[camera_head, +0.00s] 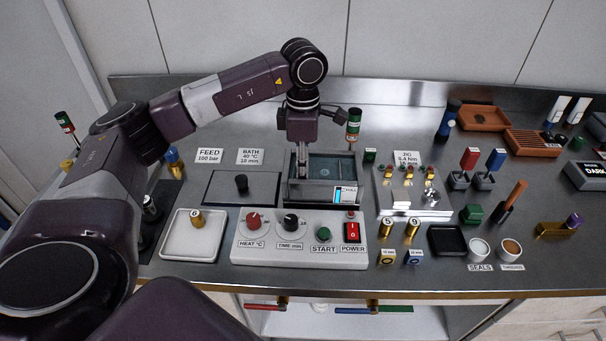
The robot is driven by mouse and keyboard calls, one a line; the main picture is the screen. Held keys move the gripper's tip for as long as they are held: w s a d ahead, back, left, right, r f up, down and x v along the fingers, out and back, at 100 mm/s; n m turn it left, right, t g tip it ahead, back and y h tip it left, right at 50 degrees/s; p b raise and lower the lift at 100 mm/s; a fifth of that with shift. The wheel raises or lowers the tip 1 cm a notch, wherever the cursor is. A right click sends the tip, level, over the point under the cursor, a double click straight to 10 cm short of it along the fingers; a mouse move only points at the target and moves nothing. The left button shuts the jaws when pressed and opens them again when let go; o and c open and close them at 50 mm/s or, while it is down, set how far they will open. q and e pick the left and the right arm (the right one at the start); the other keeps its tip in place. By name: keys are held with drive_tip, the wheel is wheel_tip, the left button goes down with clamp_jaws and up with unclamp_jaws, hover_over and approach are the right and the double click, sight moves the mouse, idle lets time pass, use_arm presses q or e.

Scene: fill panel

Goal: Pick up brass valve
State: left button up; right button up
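Several brass pieces are in view, and I cannot tell which the task means. A small brass piece (196,219) stands on the white tray (175,243) at the left. Two upright brass cylinders, marked 5 (387,228) and 9 (412,230), stand right of the control box. A brass block with a purple knob (555,230) lies at the far right. My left gripper (302,170) points down at the left part of the water bath (320,193), apart from all these pieces. Its fingertips are small and I cannot tell if they hold anything. My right gripper is not in view.
The white control box (300,250) with knobs and buttons sits in front of the bath. A jig plate (413,195) with several small fittings is right of the bath. A black tray (447,241) and two small bowls are at front right.

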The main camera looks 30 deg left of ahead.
use_arm(q)
drive_tip(key=shift+f, duration=0.1)
drive_tip(key=shift+c, duration=0.4)
clamp_jaws()
drive_tip(key=shift+r, duration=0.2)
